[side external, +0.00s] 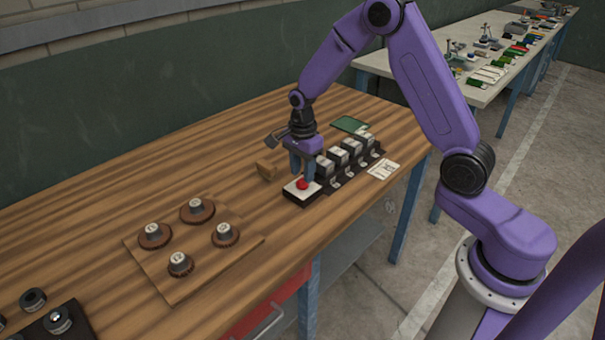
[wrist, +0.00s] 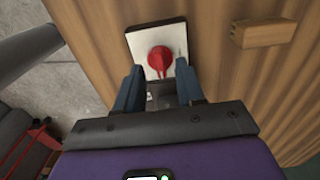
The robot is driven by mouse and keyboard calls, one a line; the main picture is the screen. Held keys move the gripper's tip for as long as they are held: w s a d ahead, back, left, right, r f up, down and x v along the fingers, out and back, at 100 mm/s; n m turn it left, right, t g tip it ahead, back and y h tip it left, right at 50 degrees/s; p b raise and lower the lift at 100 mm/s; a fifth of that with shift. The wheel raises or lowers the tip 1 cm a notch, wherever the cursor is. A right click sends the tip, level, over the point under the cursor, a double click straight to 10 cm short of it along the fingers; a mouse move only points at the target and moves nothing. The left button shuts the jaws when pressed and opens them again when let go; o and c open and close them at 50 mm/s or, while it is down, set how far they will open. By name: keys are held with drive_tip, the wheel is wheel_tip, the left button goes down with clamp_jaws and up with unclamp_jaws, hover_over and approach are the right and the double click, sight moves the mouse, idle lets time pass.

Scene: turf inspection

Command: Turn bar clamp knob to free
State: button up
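A red knob (side external: 302,184) sits on a small white-topped block with a dark base (side external: 289,192), at the near end of a row of dark units on the wooden bench. In the wrist view the knob (wrist: 160,58) is round on its white plate (wrist: 137,42), with a narrow red part pointing toward my gripper. My gripper (side external: 303,172) points down just above the block. In the wrist view my gripper (wrist: 158,70) is open, its blue fingers at the left and right of the knob with gaps. I cannot tell whether the fingertips touch the plate.
A row of dark units (side external: 339,157) stands close behind the knob block. A small wooden block (side external: 266,169) lies to its left. A board (side external: 215,256) with several round knobs lies farther left. A green panel (side external: 348,124) and a white card (side external: 383,169) lie nearby.

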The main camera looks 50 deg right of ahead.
drive_tip(key=shift+f, duration=0.9)
clamp_jaws()
